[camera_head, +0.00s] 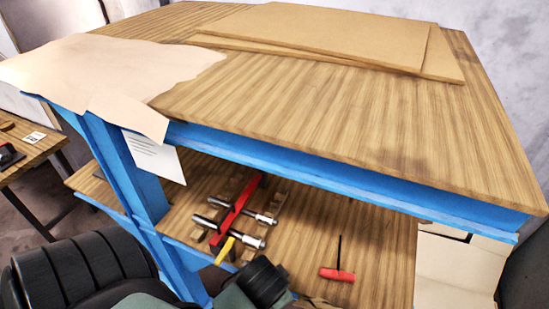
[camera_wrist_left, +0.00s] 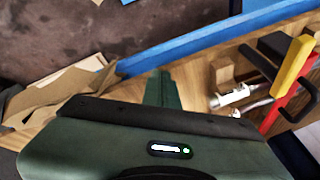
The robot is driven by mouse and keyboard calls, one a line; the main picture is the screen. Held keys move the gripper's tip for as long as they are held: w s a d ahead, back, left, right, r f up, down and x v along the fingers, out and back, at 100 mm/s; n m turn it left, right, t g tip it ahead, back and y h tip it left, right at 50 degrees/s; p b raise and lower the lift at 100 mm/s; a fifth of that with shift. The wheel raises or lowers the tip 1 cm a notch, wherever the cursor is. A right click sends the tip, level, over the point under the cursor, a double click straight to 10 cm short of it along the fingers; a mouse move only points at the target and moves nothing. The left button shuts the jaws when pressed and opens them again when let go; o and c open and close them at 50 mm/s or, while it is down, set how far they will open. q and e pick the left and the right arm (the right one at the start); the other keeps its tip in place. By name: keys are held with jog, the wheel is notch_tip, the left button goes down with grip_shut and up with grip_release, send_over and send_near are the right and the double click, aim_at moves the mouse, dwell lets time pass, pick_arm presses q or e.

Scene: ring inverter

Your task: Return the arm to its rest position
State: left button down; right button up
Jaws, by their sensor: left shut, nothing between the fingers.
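My left arm (camera_head: 85,268) shows at the bottom left of the head view, in front of the blue-framed bench. It has a black ribbed section and a dark green and black part below the lower shelf tools. Its fingertips are not visible in that view. In the left wrist view my left gripper (camera_wrist_left: 162,80) has its dark green fingers shut together with nothing between them. They lie over the wooden shelf surface, beside the blue rail. My right gripper is in neither view.
The bench top (camera_head: 340,120) bears brown boards (camera_head: 330,35) and a paper sheet (camera_head: 100,70). On the lower shelf are a red tool (camera_head: 237,210) with metal cylinders, a yellow handle (camera_head: 225,250) and a red T-handle tool (camera_head: 337,274). Crumpled cardboard (camera_wrist_left: 65,90) shows left of the fingers.

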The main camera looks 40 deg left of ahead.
pick_arm(q)
jog(key=s+d+r+h, duration=0.2)
jog(key=s+d+h, duration=0.15)
jog(key=s, duration=0.25)
notch_tip(320, 180, down, 30)
jog(key=s+d+g+b, duration=0.1)
jog(key=s+g+b, duration=0.1)
pick_arm(e)
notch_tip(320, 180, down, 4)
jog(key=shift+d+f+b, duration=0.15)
jog(key=shift+b, duration=0.95)
pick_arm(q)
jog(key=s+a+f+g, duration=0.1)
jog(key=s+a+f, duration=0.2)
jog(key=s+f, duration=1.3)
jog(key=shift+f+y, duration=0.45)
jog(key=shift+f, duration=0.05)
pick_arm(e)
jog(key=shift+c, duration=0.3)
